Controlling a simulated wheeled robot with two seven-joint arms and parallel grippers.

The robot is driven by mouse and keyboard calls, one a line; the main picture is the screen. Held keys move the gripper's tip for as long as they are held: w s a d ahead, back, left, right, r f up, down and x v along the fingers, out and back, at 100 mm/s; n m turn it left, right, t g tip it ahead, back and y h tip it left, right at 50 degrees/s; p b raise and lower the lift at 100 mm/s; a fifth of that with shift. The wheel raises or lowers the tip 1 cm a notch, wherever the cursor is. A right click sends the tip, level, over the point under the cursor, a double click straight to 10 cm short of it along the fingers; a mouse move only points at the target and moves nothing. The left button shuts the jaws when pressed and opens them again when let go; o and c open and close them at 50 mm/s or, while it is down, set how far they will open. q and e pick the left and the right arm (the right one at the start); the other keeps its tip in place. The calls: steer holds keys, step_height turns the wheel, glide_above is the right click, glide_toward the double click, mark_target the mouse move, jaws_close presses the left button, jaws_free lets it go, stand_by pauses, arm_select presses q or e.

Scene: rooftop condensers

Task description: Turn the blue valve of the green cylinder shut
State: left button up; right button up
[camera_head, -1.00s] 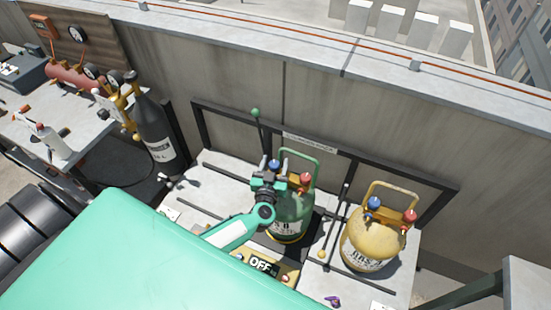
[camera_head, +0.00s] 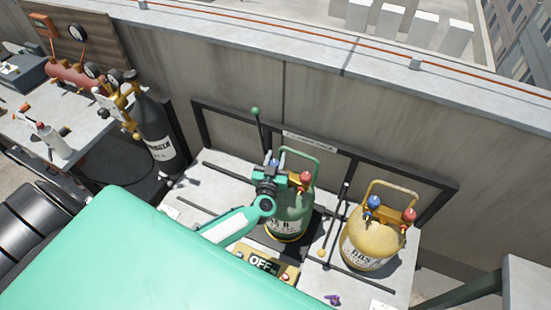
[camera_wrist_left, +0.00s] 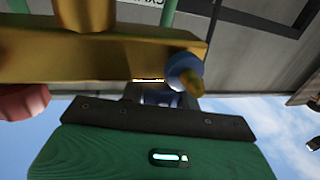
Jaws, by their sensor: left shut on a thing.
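The green cylinder (camera_head: 291,222) stands upright on the pale bench, with a green handle hoop, a gold valve block and a red valve (camera_head: 304,177). Its blue valve (camera_head: 274,163) is at the block's left end, partly hidden by my gripper. My left gripper (camera_head: 270,172) is shut on the blue valve. In the left wrist view, the blue valve (camera_wrist_left: 186,73) shows at the end of the gold block (camera_wrist_left: 110,62), above the gripper's dark front edge; the fingertips are mostly hidden there. The red valve (camera_wrist_left: 24,102) shows at the left. My right gripper is out of view.
A yellow cylinder (camera_head: 368,240) with its own blue and red valves stands to the right. A lever with a green knob (camera_head: 256,111) rises behind the gripper. An OFF panel (camera_head: 264,263) lies in front. A dark cylinder (camera_head: 156,130) stands at the left.

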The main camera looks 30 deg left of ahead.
arm_select(q)
steer(key=shift+h, duration=0.3)
steer(key=m+h, duration=0.1)
steer(key=h, duration=0.1)
steer(key=m+h, duration=0.1)
steer(key=shift+d+f+m+t+h, duration=0.1)
steer(key=shift+d+m+t+h, duration=0.05)
steer(key=shift+m+t+h, duration=0.2)
steer(key=m+h+b, duration=0.2)
steer(key=h, duration=0.1)
steer(key=shift+d+f+b, duration=0.15)
steer(key=shift+b, duration=0.2)
steer(key=shift+d+r+m+h+b, duration=0.2)
steer(key=shift+m+h+b, duration=0.55)
steer(key=shift+h+b, duration=0.4)
steer(key=o, duration=1)
steer(key=shift+c, duration=0.2)
